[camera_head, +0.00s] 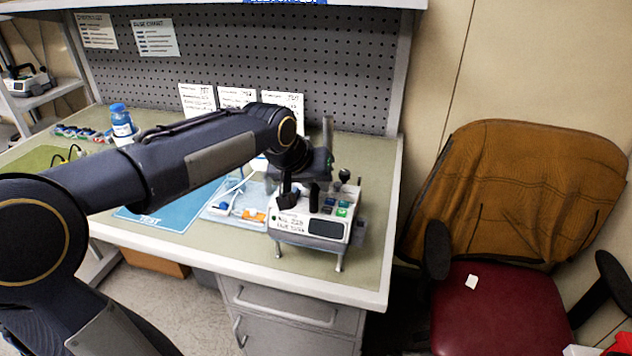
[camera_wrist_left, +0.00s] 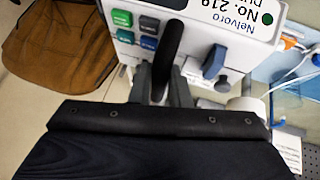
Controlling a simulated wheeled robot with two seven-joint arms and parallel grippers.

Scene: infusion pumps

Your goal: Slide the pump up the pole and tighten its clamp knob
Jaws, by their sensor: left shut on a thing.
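The pump (camera_head: 290,228) is a white box with a dark screen, coloured buttons and a "No. 219" label. It stands at the bench's front right corner, with metal legs showing at its front edge. In the left wrist view its labelled face (camera_wrist_left: 222,18) fills the top. My left gripper (camera_wrist_left: 160,84) is shut on a black handle (camera_wrist_left: 172,48) of the pump. In the head view my wrist hides part of the pump's back. A black knob (camera_head: 345,174) stands up at the back right. A short grey post (camera_head: 327,132) rises behind; I cannot tell whether it is the pole.
A blue mat (camera_head: 165,218) and a pale tray with small parts lie left of the pump. A blue-capped bottle (camera_head: 121,122) and cards stand farther back. The pegboard (camera_head: 240,55) closes off the rear. An office chair (camera_head: 500,300) stands right of the bench.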

